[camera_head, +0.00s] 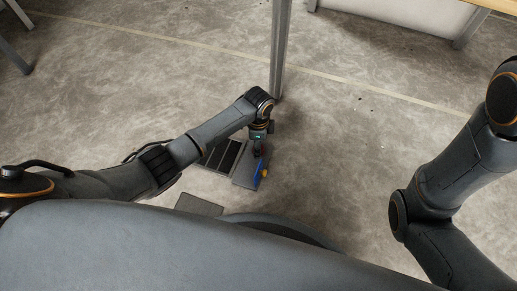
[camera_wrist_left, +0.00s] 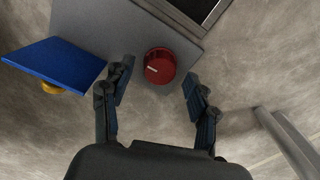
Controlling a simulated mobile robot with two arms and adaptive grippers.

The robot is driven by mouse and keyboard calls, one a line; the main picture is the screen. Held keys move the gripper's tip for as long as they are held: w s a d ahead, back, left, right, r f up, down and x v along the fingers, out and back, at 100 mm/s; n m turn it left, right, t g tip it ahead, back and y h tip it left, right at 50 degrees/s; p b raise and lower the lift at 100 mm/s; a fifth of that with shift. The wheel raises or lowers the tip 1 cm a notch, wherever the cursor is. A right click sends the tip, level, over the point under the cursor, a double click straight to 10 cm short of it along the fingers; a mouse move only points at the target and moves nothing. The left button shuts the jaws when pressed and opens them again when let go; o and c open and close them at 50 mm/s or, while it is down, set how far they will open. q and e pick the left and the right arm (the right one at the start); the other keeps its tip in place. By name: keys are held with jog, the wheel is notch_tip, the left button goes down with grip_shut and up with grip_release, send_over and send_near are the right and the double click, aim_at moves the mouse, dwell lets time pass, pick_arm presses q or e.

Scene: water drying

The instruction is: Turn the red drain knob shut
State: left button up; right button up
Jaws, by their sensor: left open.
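The red drain knob (camera_wrist_left: 159,66) is a round red disc with a pale line mark, set on a grey panel (camera_wrist_left: 120,22) in the left wrist view. My left gripper (camera_wrist_left: 157,86) is open, with one finger on each side of the knob and visible gaps between the fingers and the knob. In the head view my left gripper (camera_head: 258,150) is over the grey unit and hides the knob. My right arm shows at the right edge of the head view, but its gripper is out of frame.
A blue plate (camera_wrist_left: 55,68) with a yellow part (camera_wrist_left: 51,88) juts from the panel beside my left finger. A dark framed opening (camera_head: 222,156) lies left of the panel. A metal post (camera_head: 280,50) stands just behind. The floor to the right is mostly clear.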

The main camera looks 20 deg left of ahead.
pick_arm(q)
jog(key=shift+f, duration=0.45)
